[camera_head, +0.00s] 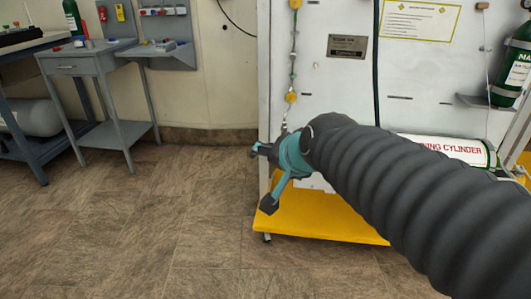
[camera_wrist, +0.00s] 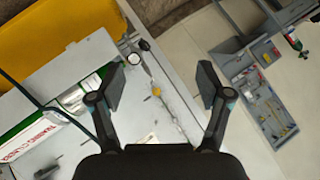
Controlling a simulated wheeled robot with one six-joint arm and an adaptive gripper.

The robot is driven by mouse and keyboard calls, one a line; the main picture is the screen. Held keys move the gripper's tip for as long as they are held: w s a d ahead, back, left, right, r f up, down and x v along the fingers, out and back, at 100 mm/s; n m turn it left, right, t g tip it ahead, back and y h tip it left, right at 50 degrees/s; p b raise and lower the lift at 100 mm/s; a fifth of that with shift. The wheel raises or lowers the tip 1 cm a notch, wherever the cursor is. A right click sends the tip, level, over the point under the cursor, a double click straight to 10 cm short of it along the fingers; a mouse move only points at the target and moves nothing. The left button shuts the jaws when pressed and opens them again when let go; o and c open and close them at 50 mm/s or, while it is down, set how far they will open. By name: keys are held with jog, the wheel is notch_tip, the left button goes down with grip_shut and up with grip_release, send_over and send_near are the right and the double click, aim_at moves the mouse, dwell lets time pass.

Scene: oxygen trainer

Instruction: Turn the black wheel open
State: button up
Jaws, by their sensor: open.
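A small dark round part (camera_wrist: 144,45) shows in the wrist view at the lower end of a line of fittings, near the white panel's edge. It may be the black wheel, but it is too small to be sure. In the head view I cannot make out the wheel; my arm and gripper cover part of the panel. My gripper (camera_head: 262,178) is open at the panel's left edge in the head view. In the wrist view my gripper (camera_wrist: 163,85) has its fingers wide apart with nothing held between them. The dark part is seen beyond the fingers, apart from them.
The white panel (camera_head: 336,82) stands on a yellow base (camera_head: 312,218). Yellow-tagged fittings (camera_head: 291,97) run down its left side. A white labelled cylinder (camera_head: 450,148) lies right of my arm. A grey table (camera_head: 90,55) stands at left. The floor between is clear.

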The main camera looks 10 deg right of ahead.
jog(key=w+a+r+m+t+h+b, duration=0.1)
jog(key=w+a+r+m+t, duration=0.1)
jog(key=w+m, duration=0.45)
jog(key=w+a+r+m+t+b, duration=0.15)
jog(key=w+m, duration=0.25)
jog(key=w, duration=0.6)
jog(key=w+a+r+m+t+h, duration=0.1)
jog(key=w+a+r+m+t, duration=0.15)
jog(key=w+m, duration=0.45)
jog(key=w+d+f+m+t+h+b, duration=0.1)
jog(key=w+f+m+h, duration=0.2)
jog(key=w+m+h, duration=0.15)
jog(key=w+f+m+h+b, duration=0.1)
jog(key=w+f+m+h, duration=0.2)
jog(key=w+m, duration=0.3)
notch_tip(320, 180, down, 21)
jog(key=s+a+m+g+h+b, duration=0.1)
jog(key=s+m+g+h+b, duration=0.15)
jog(key=m+g+h, duration=1.1)
jog(key=w+d+m+t+y, duration=0.1)
jog(key=d, duration=0.3)
jog(key=w+d+m+t+y, duration=0.1)
jog(key=w+d+m, duration=0.1)
jog(key=d, duration=0.1)
jog(key=w+d+m+t+y+p, duration=0.1)
jog(key=w+d+m+t+y, duration=0.1)
jog(key=d, duration=0.2)
jog(key=shift+w+d+r, duration=0.1)
jog(key=shift+w+d, duration=0.1)
jog(key=shift+d, duration=0.15)
